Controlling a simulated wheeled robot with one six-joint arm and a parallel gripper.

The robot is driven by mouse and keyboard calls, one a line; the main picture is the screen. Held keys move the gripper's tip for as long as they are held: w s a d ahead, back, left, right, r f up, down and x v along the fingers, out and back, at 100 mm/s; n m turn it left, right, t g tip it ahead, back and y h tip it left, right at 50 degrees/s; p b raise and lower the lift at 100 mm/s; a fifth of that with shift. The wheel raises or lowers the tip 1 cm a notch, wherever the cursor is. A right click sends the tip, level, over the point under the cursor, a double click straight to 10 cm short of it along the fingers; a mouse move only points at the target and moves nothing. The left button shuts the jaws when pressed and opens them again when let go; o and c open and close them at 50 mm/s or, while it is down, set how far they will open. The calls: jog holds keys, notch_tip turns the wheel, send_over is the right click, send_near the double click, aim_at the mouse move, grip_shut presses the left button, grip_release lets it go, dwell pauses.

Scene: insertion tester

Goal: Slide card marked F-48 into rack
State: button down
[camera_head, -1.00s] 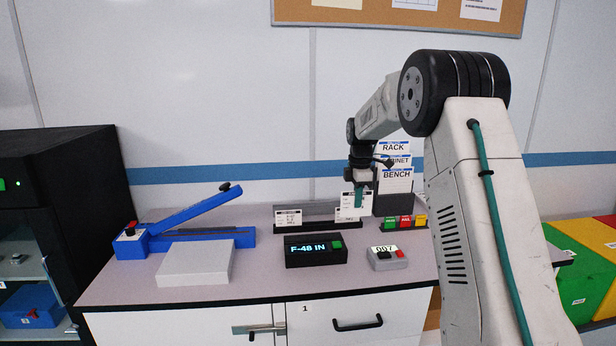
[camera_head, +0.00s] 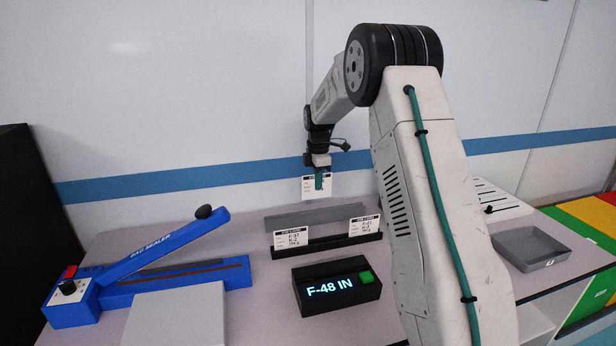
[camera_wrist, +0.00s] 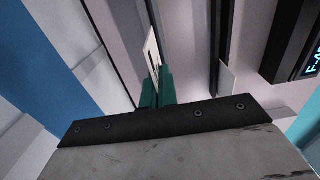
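My gripper (camera_head: 320,180) is shut on a white printed card (camera_head: 309,188), held upright above the bench. Its marking is too small to read. In the wrist view the green fingers (camera_wrist: 158,88) pinch the card (camera_wrist: 152,48), seen nearly edge-on. Below stands a long black rack (camera_head: 330,246) with a grey back strip (camera_head: 315,216). One card (camera_head: 291,239) stands at its left end and another (camera_head: 364,225) at its right end, with a gap between. The held card is above the rack, apart from it.
A black display box (camera_head: 337,288) reading "F-48 IN", with a green button, stands in front of the rack. A blue bag sealer (camera_head: 150,265) with a raised arm is at left, a grey block (camera_head: 175,315) before it. A grey tray (camera_head: 530,248) lies at right.

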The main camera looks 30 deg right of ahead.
jog(key=shift+w+f, duration=0.15)
jog(key=shift+f, duration=1.7)
jog(key=shift+w+f, duration=0.1)
jog(key=shift+f, duration=1.7)
jog(key=c, duration=1.1)
grip_release()
jog(key=shift+c, duration=0.2)
notch_tip(320, 180, up, 7)
